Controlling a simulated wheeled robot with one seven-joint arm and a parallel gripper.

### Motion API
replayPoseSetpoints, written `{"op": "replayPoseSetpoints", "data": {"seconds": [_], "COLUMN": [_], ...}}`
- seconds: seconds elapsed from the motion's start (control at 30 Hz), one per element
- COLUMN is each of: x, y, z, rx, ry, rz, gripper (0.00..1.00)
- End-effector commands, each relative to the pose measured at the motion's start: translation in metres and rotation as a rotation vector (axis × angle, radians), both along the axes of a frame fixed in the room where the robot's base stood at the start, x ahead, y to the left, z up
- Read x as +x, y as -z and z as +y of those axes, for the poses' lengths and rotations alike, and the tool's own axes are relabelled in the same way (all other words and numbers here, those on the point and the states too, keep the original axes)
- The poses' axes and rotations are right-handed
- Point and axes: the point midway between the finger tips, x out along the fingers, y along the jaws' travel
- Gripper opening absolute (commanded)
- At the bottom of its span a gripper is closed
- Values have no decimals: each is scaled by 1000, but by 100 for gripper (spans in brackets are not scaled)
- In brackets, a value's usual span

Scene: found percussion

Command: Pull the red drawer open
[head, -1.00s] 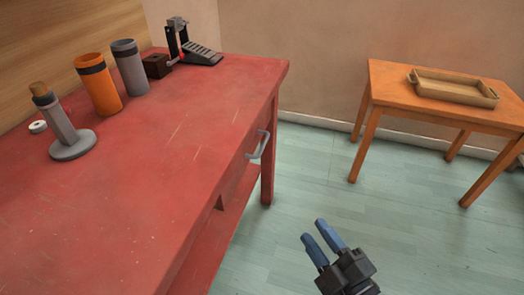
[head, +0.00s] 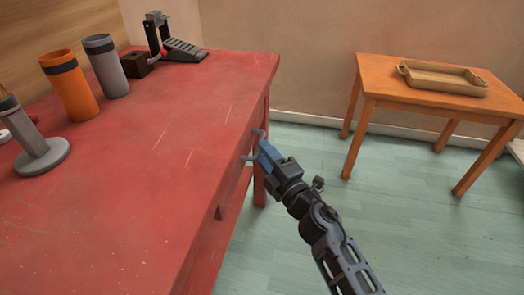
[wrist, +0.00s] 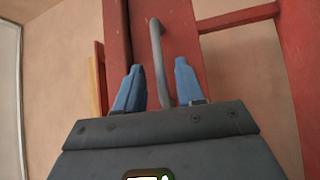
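The red drawer (head: 239,172) is in the side of the red table and looks shut. Its grey bar handle (head: 248,158) sticks out from the front and is partly hidden by my gripper in the head view. My gripper (head: 263,152) has blue fingers and is at the handle. In the wrist view, the gripper (wrist: 158,84) is open, with one finger on each side of the grey handle (wrist: 158,55). Gaps show between the handle and both fingers. The red drawer front (wrist: 180,30) is behind the handle.
The red tabletop (head: 150,185) holds an orange cup (head: 70,88), a grey cup (head: 107,68), a grey stand (head: 42,157) and a black pedal device (head: 180,50). An orange table (head: 400,98) with a wooden tray (head: 440,80) stands right. The floor between is clear.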

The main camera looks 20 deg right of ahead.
Motion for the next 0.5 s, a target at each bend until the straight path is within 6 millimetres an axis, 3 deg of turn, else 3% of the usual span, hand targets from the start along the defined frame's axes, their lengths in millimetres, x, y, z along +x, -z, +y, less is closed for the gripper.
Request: {"op": "replayPoseSetpoints", "data": {"seconds": [0.2,0.5], "x": [17,18], "y": [-2,-2], "z": [3,3], "rx": [0,0], "ry": [0,0], "rz": [0,0], "gripper": [38,36]}}
